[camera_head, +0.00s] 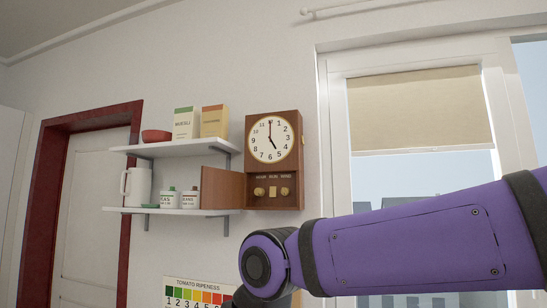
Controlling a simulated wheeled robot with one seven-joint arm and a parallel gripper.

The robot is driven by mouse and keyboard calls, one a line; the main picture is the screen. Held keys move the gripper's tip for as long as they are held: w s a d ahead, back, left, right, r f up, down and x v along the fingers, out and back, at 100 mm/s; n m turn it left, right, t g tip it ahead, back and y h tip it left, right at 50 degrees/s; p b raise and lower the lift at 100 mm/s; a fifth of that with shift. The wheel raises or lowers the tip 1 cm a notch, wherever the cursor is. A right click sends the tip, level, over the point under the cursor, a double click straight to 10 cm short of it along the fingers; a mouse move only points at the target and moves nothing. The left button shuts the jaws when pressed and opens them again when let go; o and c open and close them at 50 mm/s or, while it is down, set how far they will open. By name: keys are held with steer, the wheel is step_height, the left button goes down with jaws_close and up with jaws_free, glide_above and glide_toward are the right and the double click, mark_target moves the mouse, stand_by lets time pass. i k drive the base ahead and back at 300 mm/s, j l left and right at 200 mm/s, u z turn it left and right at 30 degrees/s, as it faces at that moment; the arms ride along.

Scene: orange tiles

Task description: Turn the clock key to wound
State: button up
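A brown wooden wall clock (250,160) hangs left of the window, with a round white dial. Below the dial, a panel holds two round brass knobs, a left knob (259,191) and a right knob (285,191), with a pale block (273,192) between them. Small lettering runs above them; the rightmost word looks like WIND. I cannot tell how the right knob is turned. A brown wooden flap (221,187) stands open at the clock's left. My purple arm reaches in from the right, below the clock; my gripper is not visible.
Two white shelves, the upper (175,147) and lower (150,211), carry boxes, a red bowl, a white jug and jars left of the clock. A tomato ripeness chart (196,290) is below. A window with a beige blind (420,108) is at the right.

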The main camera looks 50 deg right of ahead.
mark_target(285, 190)
steer(key=z, duration=1.25)
